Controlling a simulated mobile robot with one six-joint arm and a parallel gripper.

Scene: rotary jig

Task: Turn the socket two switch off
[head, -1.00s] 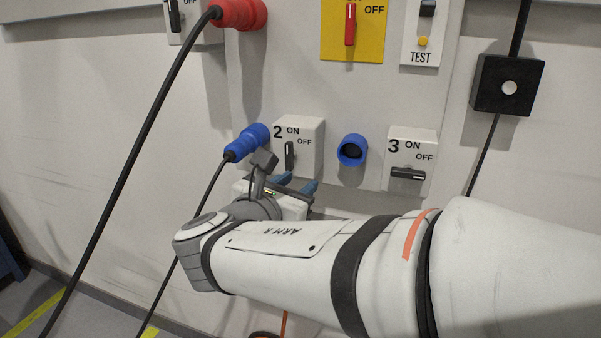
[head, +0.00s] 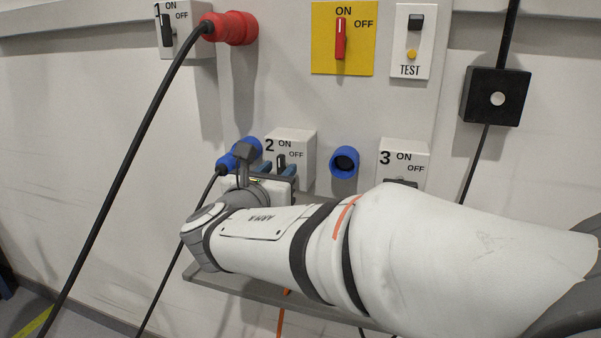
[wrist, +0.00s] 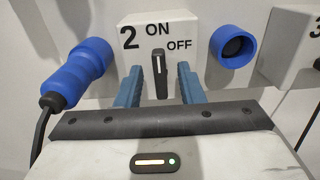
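The socket two switch is a black lever with a white line (wrist: 158,72) on a white box (wrist: 190,22) marked 2, ON and OFF. The lever stands upright, toward ON; its top also shows in the head view (head: 281,160). My gripper (wrist: 158,88) is open, with one blue finger on each side of the lever and gaps on both sides. The gripper also shows in the head view (head: 279,169), just below and in front of box 2. Whether the fingertips reach past the lever's face is hard to tell. My arm hides part of the wall below.
A blue plug (head: 240,153) with a black cable is left of box 2. An empty blue socket (head: 344,162) is to its right, then switch box 3 (head: 404,158). A red switch on a yellow plate (head: 340,40) and a red plug (head: 230,27) are above.

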